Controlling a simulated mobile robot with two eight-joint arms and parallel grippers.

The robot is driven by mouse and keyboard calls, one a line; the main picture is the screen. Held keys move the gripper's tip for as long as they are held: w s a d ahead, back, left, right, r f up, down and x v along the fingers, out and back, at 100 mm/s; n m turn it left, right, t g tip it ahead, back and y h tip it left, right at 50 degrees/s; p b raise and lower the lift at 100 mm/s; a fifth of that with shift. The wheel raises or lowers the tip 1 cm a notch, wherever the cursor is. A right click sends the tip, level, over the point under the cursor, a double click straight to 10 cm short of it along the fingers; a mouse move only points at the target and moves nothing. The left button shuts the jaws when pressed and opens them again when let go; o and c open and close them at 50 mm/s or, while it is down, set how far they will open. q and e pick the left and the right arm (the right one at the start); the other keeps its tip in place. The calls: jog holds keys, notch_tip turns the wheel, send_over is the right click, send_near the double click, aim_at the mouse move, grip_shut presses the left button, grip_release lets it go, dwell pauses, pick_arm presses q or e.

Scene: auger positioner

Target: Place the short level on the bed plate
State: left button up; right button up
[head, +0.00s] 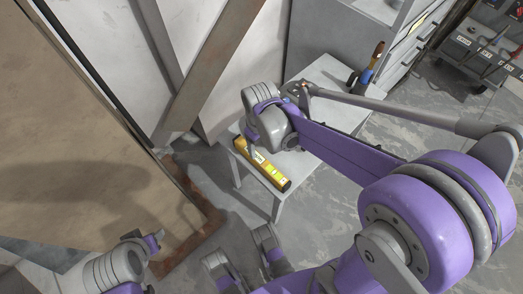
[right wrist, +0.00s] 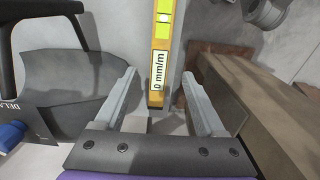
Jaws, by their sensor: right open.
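The short level (head: 262,166) is a yellow bar with a label, lying on a small white table (head: 325,75) near its left edge. In the right wrist view the level (right wrist: 160,84) runs upright in the picture between my two fingers, with a greenish vial near the top. My right gripper (right wrist: 159,76) is open around it, and a gap shows on each side. In the head view my right wrist hides part of the level. A large tan plate (head: 80,150) with a rusty rim fills the left; I cannot tell if it is the bed plate. My left wrist (head: 125,262) shows at the bottom left; its jaws are unclear.
A tool with a brown and blue handle (head: 372,66) stands at the table's far end. A rusty beam (head: 215,65) slants down behind the table. Grey drawers (head: 405,50) and a tool rack (head: 485,45) are at the upper right.

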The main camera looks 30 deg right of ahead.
jog(key=s+a+r+m+t, duration=0.1)
jog(key=s+r+m+t, duration=0.2)
jog(key=s, duration=0.8)
jog(key=shift+a+r+t, duration=0.15)
jog(key=shift+r+t, duration=0.45)
jog(key=shift+o, duration=0.4)
jog(key=shift+s, duration=0.3)
jog(key=n+g, duration=0.3)
jog(key=g, duration=0.1)
send_over(261, 160)
notch_tip(261, 160, down, 4)
jog(key=f, duration=0.5)
jog(key=shift+w+a+f+b, duration=0.15)
jog(key=shift+w+f+b, duration=0.05)
jog(key=shift+b, duration=0.2)
jog(key=shift+s+f+b, duration=0.15)
jog(key=shift+f+b, duration=0.8)
jog(key=shift+f, duration=1.75)
